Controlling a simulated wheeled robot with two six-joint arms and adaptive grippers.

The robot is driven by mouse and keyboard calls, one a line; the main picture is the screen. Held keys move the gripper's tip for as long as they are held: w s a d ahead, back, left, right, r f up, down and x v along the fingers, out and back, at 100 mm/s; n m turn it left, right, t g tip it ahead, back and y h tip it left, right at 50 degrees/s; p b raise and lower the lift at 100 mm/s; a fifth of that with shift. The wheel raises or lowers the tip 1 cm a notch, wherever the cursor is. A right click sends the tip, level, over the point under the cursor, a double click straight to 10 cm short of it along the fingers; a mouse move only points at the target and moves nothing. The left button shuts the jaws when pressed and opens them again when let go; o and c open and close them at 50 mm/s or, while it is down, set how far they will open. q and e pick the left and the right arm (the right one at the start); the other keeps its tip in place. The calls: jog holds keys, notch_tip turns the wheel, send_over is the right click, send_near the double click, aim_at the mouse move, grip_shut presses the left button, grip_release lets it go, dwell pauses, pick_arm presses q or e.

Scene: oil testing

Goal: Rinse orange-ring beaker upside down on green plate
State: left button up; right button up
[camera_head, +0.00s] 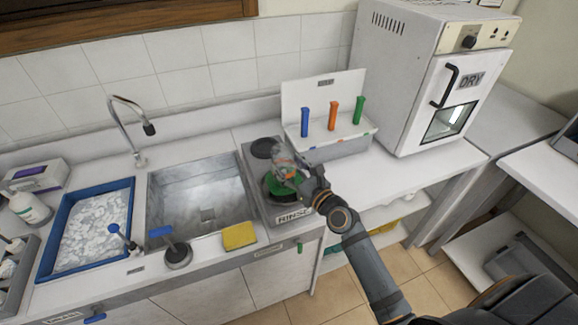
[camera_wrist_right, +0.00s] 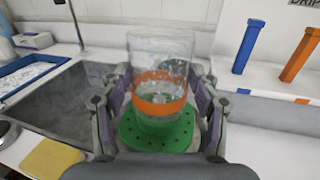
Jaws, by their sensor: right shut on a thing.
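The clear beaker with an orange ring (camera_wrist_right: 160,92) stands between the fingers of my right gripper (camera_wrist_right: 158,112), which is shut on it. In the head view the beaker (camera_head: 284,166) is over the green plate (camera_head: 276,188) of the rinse station. The green plate (camera_wrist_right: 172,138) shows holes and lies right below the beaker in the right wrist view. I cannot tell whether the beaker touches the plate or which end is up. My right gripper (camera_head: 296,177) reaches in from the right in the head view. My left gripper is not in view.
A sink (camera_head: 205,190) lies left of the rinse station, with a yellow sponge (camera_head: 239,236) on the front edge. A drip rack (camera_head: 340,150) with blue, orange and green pegs stands behind right. A white drying oven (camera_head: 425,80) stands farther right. A blue tray (camera_head: 66,271) lies left.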

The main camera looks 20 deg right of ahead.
jog(key=o, duration=0.5)
jog(key=c, duration=0.5)
jog(key=shift+o, duration=0.2)
